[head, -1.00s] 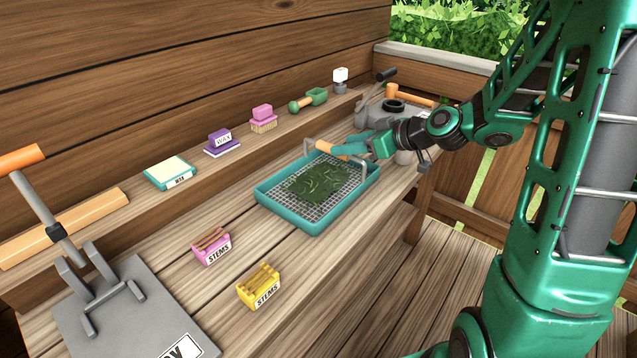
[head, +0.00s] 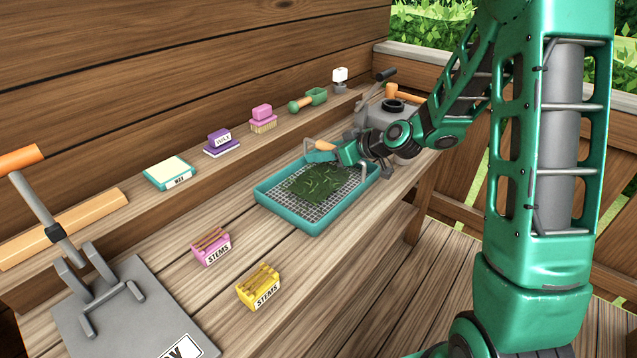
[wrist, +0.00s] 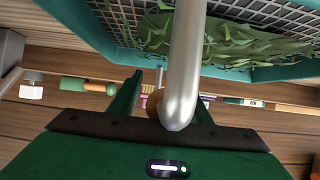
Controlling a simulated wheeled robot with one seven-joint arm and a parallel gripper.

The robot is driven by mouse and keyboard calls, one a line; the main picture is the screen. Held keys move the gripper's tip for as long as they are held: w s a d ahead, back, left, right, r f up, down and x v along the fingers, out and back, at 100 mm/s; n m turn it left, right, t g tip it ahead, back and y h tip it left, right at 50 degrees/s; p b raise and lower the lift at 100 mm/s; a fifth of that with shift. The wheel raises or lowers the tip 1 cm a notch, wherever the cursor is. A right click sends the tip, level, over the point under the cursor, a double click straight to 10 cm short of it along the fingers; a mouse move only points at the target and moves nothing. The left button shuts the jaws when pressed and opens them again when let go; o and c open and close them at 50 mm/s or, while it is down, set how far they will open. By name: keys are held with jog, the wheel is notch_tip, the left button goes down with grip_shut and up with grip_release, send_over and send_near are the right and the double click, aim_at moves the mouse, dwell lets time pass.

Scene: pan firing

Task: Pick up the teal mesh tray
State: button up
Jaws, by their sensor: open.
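The teal mesh tray (head: 282,216) sits on the wooden bench, with dark green leaves (head: 322,185) on its grey mesh. A grey metal handle with an orange grip (head: 325,146) arches over it. My gripper (head: 322,153) is open at the handle, above the tray's far part. In the wrist view, my fingers (wrist: 165,92) stand around the handle area, and a grey handle bar (wrist: 185,60) crosses close in front. Part of the orange grip (wrist: 154,100) shows between the fingers. Whether a finger touches it I cannot tell. The tray's teal rim (wrist: 275,72) shows at the top.
Pink (head: 211,246) and yellow (head: 259,287) stem boxes stand left of the tray. A grey press (head: 130,315) is at the near left. A grey can (head: 385,125) stands behind my wrist.

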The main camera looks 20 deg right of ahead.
grip_shut()
dwell(0.3)
